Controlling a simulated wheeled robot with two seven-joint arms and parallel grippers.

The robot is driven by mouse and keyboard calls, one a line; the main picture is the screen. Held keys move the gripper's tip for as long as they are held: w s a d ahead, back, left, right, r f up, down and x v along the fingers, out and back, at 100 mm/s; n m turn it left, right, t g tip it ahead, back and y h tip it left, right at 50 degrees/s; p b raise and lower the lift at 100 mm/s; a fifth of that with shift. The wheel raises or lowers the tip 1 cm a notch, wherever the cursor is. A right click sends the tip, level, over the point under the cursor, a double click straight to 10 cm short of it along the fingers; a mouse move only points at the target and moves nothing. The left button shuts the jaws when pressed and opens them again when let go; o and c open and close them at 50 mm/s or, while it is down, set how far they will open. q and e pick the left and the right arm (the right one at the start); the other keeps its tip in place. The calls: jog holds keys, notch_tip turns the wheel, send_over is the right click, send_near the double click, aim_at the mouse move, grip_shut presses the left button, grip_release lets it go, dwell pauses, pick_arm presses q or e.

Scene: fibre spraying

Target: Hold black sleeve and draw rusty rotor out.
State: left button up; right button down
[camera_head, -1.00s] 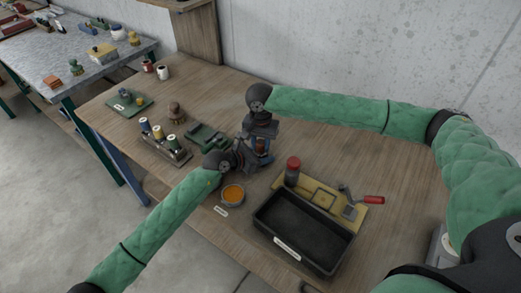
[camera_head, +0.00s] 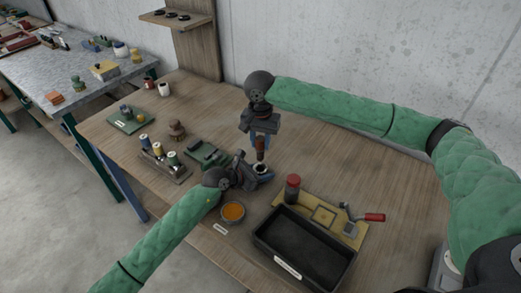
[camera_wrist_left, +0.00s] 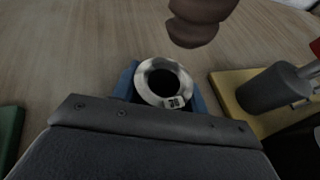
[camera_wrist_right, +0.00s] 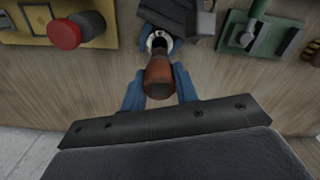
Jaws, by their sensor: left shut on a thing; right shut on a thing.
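A sleeve (camera_head: 261,168) stands in my left gripper (camera_head: 262,176). In the left wrist view the sleeve (camera_wrist_left: 146,88) has a pale, speckled ring-shaped end with a small label, and its dark mouth shows open. My left gripper (camera_wrist_left: 165,98) has its blue fingers on both sides of it. A rusty brown rotor (camera_head: 260,147) hangs roughly upright from my right gripper (camera_head: 260,138), whose blue fingers are shut on it. The left wrist view shows the rotor's rounded lower end (camera_wrist_left: 200,22) apart from the sleeve mouth, above it. In the right wrist view the rotor (camera_wrist_right: 160,75) overlaps the sleeve (camera_wrist_right: 158,36).
An orange-filled bowl (camera_head: 233,212) is close to my left gripper. A green fixture (camera_head: 205,153) and spool rack (camera_head: 165,168) stand left. Bare tabletop lies behind.

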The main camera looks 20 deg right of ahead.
dwell(0.3)
pick_arm(q)
jog(key=o, duration=1.3)
jog(key=shift+c, duration=0.2)
jog(key=v, duration=1.2)
